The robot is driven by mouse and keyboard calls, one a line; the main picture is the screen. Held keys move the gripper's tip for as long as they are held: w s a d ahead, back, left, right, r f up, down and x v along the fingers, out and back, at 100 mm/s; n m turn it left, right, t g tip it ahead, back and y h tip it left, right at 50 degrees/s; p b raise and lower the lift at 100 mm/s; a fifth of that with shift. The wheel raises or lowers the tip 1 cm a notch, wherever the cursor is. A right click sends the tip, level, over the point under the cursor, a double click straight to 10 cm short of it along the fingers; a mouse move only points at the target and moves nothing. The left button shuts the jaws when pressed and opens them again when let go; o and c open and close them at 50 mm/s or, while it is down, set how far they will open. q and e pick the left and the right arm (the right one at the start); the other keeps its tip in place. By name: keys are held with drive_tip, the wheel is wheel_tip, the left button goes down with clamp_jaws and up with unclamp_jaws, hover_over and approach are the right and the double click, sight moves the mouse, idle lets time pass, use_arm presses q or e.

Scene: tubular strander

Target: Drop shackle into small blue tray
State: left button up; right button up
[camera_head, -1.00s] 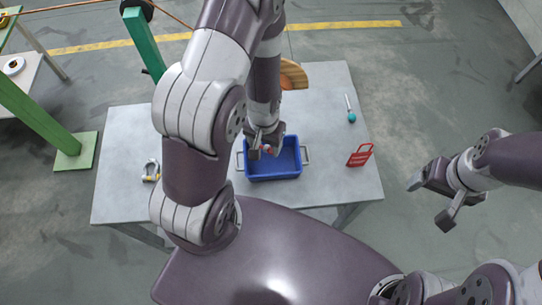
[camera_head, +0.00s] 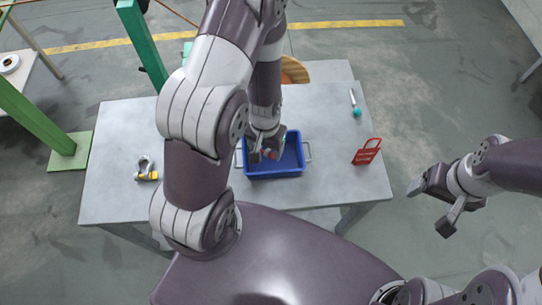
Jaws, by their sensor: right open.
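The small blue tray (camera_head: 290,170) is on the grey table, with a metal handle at each end. My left gripper (camera_head: 264,153) is over the left part of the tray, pointing down. A small red piece (camera_head: 271,154) shows at its fingers; I cannot tell whether it is held or what it belongs to. A grey shackle with a yellow part (camera_head: 145,168) lies on the left of the table, apart from the tray. My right gripper (camera_head: 444,200) is open and empty, off the table's right side.
On the grey table (camera_head: 325,185) a red holder (camera_head: 367,151) stands at the right, with a teal-ended tool (camera_head: 357,110) behind it. A round wooden piece (camera_head: 294,71) is partly hidden by my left arm. A green post (camera_head: 143,45) rises behind the table.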

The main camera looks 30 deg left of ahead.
use_arm(q)
drive_tip(key=o, duration=0.3)
drive_tip(key=shift+r+p, duration=0.3)
drive_tip(key=shift+r, duration=0.05)
wheel_tip(320, 180, up, 3)
drive_tip(key=shift+w+r+p, duration=0.1)
drive_tip(key=shift+p, duration=0.85)
wheel_tip(320, 180, up, 9)
drive_tip(key=shift+b, duration=0.3)
drive_tip(key=shift+t, duration=0.7)
drive_tip(key=shift+s+d+r+b, duration=0.55)
drive_tip(key=shift+s+r, duration=0.2)
drive_tip(key=shift+r, duration=0.15)
drive_tip(key=shift+s+d+r+b, duration=0.4)
drive_tip(key=shift+s+d+r, duration=0.1)
drive_tip(key=shift+s+r, duration=0.35)
